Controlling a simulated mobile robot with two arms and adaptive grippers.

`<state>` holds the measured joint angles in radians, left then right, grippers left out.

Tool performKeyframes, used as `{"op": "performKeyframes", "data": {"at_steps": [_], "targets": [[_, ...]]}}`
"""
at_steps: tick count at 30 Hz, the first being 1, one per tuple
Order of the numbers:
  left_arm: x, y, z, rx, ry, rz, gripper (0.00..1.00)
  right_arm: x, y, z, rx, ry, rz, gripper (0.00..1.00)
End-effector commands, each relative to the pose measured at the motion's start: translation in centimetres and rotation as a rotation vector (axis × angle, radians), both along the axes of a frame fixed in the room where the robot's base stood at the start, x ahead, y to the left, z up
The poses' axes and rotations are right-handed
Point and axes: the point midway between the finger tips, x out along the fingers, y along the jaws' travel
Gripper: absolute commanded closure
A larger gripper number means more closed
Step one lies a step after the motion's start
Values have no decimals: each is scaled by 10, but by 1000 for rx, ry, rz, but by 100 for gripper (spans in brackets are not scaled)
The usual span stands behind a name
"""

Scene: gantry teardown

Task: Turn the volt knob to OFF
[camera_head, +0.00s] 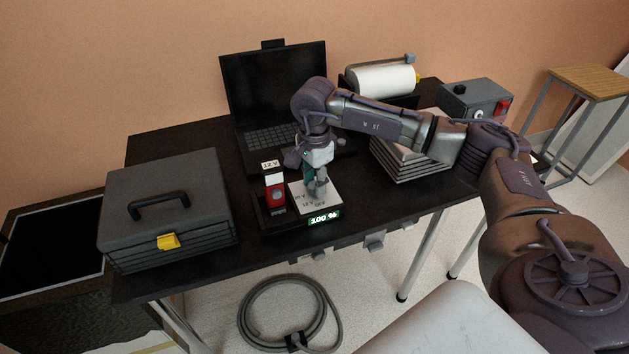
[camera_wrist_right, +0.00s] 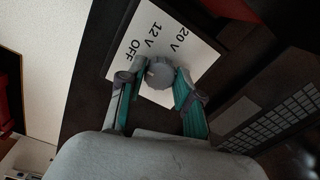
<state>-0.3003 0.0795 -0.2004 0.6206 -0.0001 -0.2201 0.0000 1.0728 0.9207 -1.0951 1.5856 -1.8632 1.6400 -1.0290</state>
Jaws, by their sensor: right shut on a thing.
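The volt knob (camera_wrist_right: 160,74) is a round grey dial on a white plate (camera_wrist_right: 205,60) printed 20 V, 12 V and OFF. A small pale mark shows on the knob's left side in the wrist view; I cannot tell surely which label it points to. My right gripper (camera_wrist_right: 160,76) has its teal-padded fingers on either side of the knob and is shut on it. In the head view the right gripper (camera_head: 318,186) points down at the white plate (camera_head: 332,205) and hides most of the knob. My left gripper is not in view.
A red switch (camera_head: 275,193) under a 12 V label and a lit green display (camera_head: 324,218) adjoin the plate. A toolbox (camera_head: 168,210) stands left, an open laptop (camera_head: 275,95) behind, stacked trays (camera_head: 412,165) right. A coiled cable (camera_head: 285,315) lies on the floor.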

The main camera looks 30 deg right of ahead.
Motion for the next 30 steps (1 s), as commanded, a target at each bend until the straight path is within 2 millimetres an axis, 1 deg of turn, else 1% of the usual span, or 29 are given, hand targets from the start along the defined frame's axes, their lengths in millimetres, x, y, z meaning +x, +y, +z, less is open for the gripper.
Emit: {"op": "performKeyframes", "data": {"at_steps": [4, 5, 6, 9, 17, 20, 23, 26, 30], "targets": [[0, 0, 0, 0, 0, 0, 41, 1, 0, 1, 0, -4, 1, 100], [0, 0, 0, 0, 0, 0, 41, 1, 0, 1, 0, -4, 1, 63], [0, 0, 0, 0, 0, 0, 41, 1, 0, 1, 0, -4, 1, 56], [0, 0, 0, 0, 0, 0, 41, 1, 0, 1, 0, -3, 0, 41], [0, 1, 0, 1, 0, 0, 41, 0, 0, 1, 0, -1, 0, 41], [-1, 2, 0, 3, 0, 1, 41, 1, 0, 5, 0, -3, 0, 41], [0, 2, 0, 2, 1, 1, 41, 1, 0, 17, 0, -5, 0, 41], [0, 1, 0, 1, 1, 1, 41, 2, 0, 37, 1, -6, 0, 41], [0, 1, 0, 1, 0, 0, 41, 1, 0, 68, 0, -6, 0, 41]]}}
